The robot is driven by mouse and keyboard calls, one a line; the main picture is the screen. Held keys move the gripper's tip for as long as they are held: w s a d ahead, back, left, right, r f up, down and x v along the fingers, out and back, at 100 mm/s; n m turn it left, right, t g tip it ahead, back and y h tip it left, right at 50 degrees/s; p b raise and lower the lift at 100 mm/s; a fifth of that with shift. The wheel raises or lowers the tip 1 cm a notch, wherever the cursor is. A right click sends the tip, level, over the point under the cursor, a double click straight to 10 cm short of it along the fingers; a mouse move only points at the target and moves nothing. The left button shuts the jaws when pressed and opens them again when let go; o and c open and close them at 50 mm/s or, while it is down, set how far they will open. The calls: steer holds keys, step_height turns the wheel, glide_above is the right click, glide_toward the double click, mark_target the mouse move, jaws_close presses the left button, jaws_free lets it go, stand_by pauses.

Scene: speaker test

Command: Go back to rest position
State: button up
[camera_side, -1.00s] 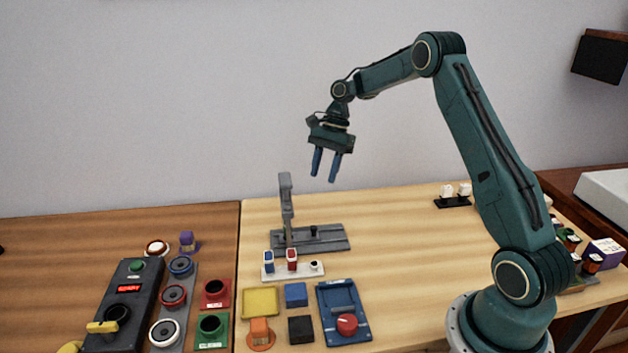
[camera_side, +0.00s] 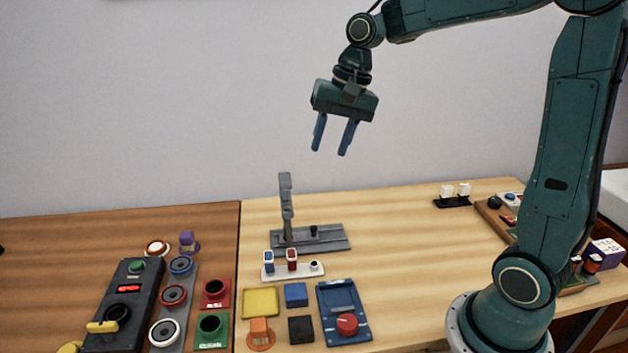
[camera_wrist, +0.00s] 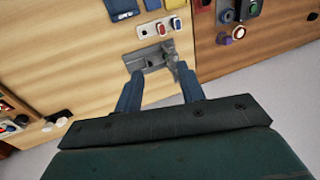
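My gripper (camera_side: 333,135) hangs in the air above the light wooden table (camera_side: 420,240), in front of the plain wall, with its two blue fingers pointing down. The fingers are apart with nothing between them. In the wrist view my gripper (camera_wrist: 160,95) also shows its two fingers spread and empty. Below it stands a grey stand (camera_side: 287,210) with an upright post on a flat base, clear of the fingers. The same grey stand shows beyond the fingertips in the wrist view (camera_wrist: 150,57).
A white plate (camera_side: 293,272) with blue and red pieces lies before the stand. Yellow tray (camera_side: 260,303), blue block (camera_side: 296,295), black block (camera_side: 301,330) and blue panel (camera_side: 345,312) lie nearer. A dark control box (camera_side: 124,300) is left. A black holder (camera_side: 453,201) stands back right.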

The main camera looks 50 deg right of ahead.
steer(key=s+a+n+t+h, duration=0.1)
steer(key=s+n, duration=0.3)
steer(key=s, duration=0.6)
steer(key=s+a+n+t, duration=0.2)
steer(key=s+n, duration=0.3)
steer(key=s, duration=0.5)
steer(key=shift+a+h, duration=0.4)
steer(key=shift+a, duration=0.4)
